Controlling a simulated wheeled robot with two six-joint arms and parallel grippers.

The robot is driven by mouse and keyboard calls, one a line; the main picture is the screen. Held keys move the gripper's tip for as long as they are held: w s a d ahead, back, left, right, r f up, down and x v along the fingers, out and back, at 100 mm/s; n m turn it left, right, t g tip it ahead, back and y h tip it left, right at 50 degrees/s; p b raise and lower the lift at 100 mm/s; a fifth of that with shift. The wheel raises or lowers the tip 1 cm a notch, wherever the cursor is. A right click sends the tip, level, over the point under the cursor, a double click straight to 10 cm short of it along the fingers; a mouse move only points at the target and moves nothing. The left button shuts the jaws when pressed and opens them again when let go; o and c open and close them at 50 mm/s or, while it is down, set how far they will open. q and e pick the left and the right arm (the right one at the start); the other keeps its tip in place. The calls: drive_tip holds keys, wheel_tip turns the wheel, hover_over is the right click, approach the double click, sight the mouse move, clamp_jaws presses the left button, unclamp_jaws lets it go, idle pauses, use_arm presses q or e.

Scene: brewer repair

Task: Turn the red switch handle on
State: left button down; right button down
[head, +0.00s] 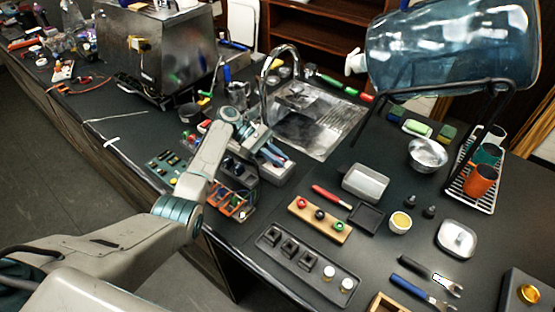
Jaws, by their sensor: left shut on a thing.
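My left arm reaches in from the left, and my left gripper (264,143) is over the area between the tool holders and the sink. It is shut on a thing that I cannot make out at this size. A small red part (203,127) shows just left of my left wrist; I cannot tell whether it is the red switch handle. The steel brewer box (155,45) stands at the back left, apart from the gripper. My right gripper is out of view.
A sink (320,120) with a curved tap is behind the gripper. A grey tray (290,170) with blue-handled tools is close to it. A large blue water bottle (450,45) on a black stand is at upper right. A red-handled screwdriver (330,195) lies in front.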

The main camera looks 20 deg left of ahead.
use_arm(q)
drive_tip(key=shift+m+g+y, duration=0.4)
drive_tip(key=shift+m+g, duration=0.2)
drive_tip(key=shift+g, duration=0.2)
drive_tip(key=shift+m, duration=0.3)
drive_tip(key=c, duration=1.4)
unclamp_jaws()
drive_tip(key=shift+c, duration=0.2)
drive_tip(key=shift+a, duration=0.1)
